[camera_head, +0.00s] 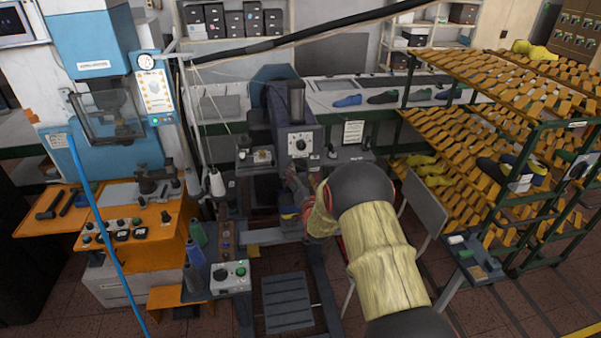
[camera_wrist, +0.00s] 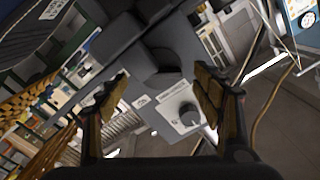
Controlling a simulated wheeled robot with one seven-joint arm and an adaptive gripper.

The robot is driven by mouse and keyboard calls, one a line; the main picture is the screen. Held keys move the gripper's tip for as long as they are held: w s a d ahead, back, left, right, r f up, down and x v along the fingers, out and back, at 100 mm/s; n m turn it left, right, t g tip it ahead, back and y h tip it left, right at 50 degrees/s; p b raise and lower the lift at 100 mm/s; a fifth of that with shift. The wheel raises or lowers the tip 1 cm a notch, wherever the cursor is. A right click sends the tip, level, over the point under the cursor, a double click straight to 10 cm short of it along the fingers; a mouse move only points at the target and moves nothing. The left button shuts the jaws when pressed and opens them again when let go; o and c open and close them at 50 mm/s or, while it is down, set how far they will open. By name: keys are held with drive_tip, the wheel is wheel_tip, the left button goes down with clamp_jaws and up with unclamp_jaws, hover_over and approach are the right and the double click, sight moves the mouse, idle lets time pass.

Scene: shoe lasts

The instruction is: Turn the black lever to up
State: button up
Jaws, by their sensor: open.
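A black rotary lever (camera_head: 300,144) sits on a white square plate on the front of the dark machine in the middle of the head view. A dark knob on a white plate (camera_wrist: 187,114), which looks like the same lever, shows between my fingers in the wrist view, nearer the right one. Which way it points is too small to tell for sure. My gripper (camera_head: 294,182) is just below the plate in the head view, partly hidden by my arm. In the wrist view my gripper (camera_wrist: 160,77) is open and empty, its fingers apart from the knob.
The dark machine's head (camera_wrist: 150,40) fills the upper middle of the wrist view. A blue press (camera_head: 95,90) stands at the left, and a shoe-last rack (camera_head: 490,130) at the right. A control box (camera_head: 230,275) and a foot plate (camera_head: 287,302) are low in front.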

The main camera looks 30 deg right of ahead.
drive_tip(key=shift+w+d, duration=0.2)
drive_tip(key=shift+w, duration=0.4)
drive_tip(key=c, duration=0.3)
drive_tip(key=c, duration=0.7)
drive_tip(key=shift+c, duration=0.8)
